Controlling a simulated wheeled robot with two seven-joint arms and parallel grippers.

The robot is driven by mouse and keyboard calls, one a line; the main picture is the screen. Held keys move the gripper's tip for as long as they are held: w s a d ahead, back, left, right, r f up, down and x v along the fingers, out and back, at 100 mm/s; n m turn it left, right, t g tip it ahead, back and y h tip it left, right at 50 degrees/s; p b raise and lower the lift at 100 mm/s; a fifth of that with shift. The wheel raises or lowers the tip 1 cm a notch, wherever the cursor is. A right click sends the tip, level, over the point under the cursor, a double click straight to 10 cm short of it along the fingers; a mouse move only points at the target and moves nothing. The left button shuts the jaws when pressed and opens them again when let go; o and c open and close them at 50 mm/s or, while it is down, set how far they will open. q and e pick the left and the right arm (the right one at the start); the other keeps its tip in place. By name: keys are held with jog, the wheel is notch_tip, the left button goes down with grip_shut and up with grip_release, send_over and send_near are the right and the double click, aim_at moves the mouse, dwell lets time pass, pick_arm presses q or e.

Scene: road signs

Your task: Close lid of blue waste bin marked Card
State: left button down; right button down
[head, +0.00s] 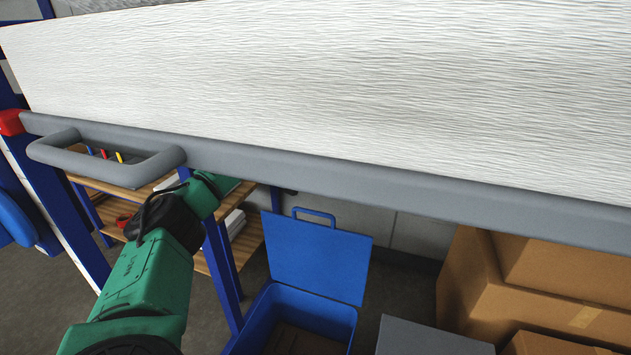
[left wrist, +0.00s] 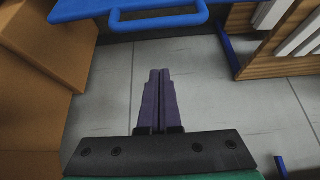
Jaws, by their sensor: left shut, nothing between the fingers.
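The blue waste bin (head: 330,312) stands on the floor at bottom centre of the head view. Its blue lid (head: 318,258) is raised, standing open at the back, with a loop handle (head: 314,216) on its upper edge. No Card marking is readable. In the left wrist view the blue lid (left wrist: 75,8) and its handle (left wrist: 160,20) show at the top. My left gripper (left wrist: 160,73) is shut and empty, its fingertips pointing toward the handle with a gap between. In the head view my left arm reaches behind the grey rail, and the gripper is hidden. My right gripper is not in view.
A large white panel with a grey rail (head: 400,188) and side handle (head: 110,165) blocks the upper head view. Brown cardboard boxes (head: 540,300) and a grey box (head: 430,336) stand right of the bin. A wooden shelf unit (head: 245,243) with blue posts stands left.

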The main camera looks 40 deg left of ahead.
aim_at(315, 224)
pick_arm(q)
jog(key=f, duration=0.2)
jog(key=s+f, duration=0.1)
jog(key=f, duration=0.2)
jog(key=shift+s+d+f+p, duration=0.1)
jog(key=shift+d+f+p, duration=0.05)
jog(key=shift+p, duration=0.25)
